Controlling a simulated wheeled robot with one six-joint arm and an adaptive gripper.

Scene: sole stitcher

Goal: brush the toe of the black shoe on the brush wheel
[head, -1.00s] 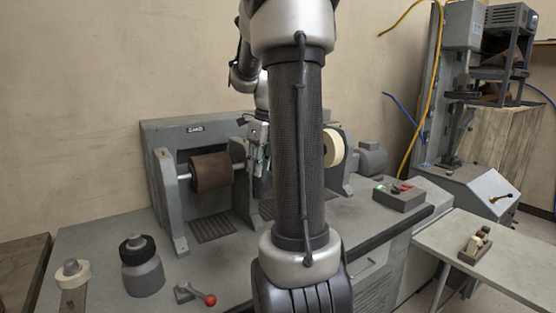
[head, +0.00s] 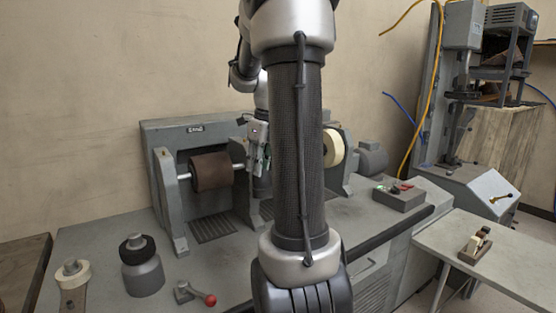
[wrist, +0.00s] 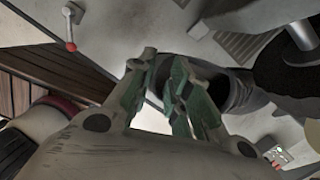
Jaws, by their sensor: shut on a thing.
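In the wrist view, my gripper (wrist: 168,68) with green finger pads is closed on the black shoe (wrist: 236,92). The shoe reaches to the right from the fingers. A dark bristly wheel, the brush wheel (wrist: 282,72), is just beyond its right end, on a grey shaft. I cannot tell whether shoe and wheel touch. In the head view, part of my gripper (head: 260,150) shows beside my arm, in front of the machine.
The machine also carries a brown roller (head: 211,172) at left and a cream wheel (head: 333,148) at right. A switch box (head: 399,197) sits right.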

